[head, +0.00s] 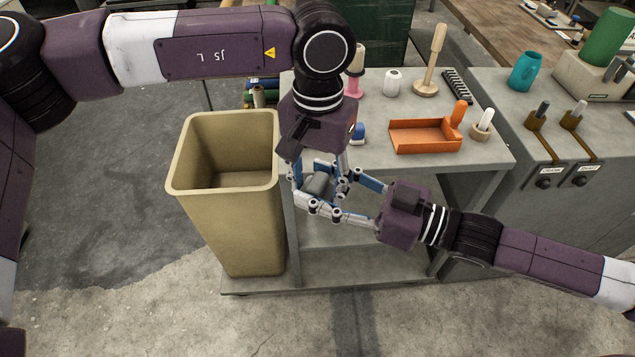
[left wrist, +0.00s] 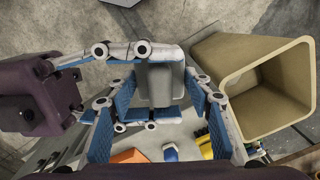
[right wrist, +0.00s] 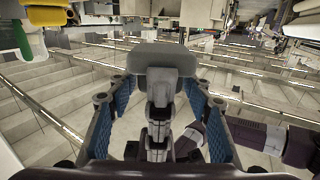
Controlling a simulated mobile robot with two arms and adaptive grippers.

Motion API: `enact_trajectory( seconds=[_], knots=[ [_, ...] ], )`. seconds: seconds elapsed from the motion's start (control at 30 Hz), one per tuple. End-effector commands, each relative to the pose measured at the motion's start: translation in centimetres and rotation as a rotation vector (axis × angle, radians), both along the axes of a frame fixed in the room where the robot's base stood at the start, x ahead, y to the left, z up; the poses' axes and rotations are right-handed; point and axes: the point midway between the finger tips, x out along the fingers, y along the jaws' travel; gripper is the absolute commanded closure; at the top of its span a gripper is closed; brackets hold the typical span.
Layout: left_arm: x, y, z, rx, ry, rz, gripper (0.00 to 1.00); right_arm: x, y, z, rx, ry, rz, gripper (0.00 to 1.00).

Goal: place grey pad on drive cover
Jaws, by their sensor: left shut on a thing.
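The grey pad (head: 318,184) is held up in front of the bench, beside the bin. My left gripper (head: 321,178) points down and is shut on it. The pad also shows between the fingers in the left wrist view (left wrist: 160,84). My right gripper (head: 345,200) reaches in from the right, its fingers spread on either side of the pad. In the right wrist view, the right fingers (right wrist: 160,98) stand apart with the pad (right wrist: 162,55) beyond and between them. Whether they touch it is unclear. I cannot pick out the drive cover.
A tan bin (head: 235,225) stands left of the grey bench (head: 475,155). The bench holds an orange tray (head: 425,137), a wooden-handled tool (head: 432,65), a white spool (head: 392,83) and a pink-based item (head: 354,85). A teal jug (head: 524,71) stands right. Floor is clear in front.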

Motion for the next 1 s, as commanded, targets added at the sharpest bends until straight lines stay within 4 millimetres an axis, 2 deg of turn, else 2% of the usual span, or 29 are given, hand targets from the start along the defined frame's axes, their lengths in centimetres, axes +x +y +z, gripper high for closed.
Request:
enact_trajectory(
  seconds=[0.07,0.47,0.67,1.0],
  knots=[
    [0.0,0.0,0.0,0.0,0.0,0.0,0.77,0.0,0.0,0.0,0.0,0.0,0.0,0.43],
    [0.0,0.0,0.0,0.001,0.0,0.0,0.77,-0.3,-0.6,-0.1,-0.001,0.0,-0.001,0.43],
    [0.0,0.0,0.0,0.001,0.0,0.0,0.77,-1.5,-3.2,-0.2,-0.005,0.004,-0.002,0.43],
    [0.0,0.0,0.0,0.001,0.0,0.0,0.77,-4.3,-8.5,-0.2,-0.004,0.003,-0.001,0.43]
  ],
)
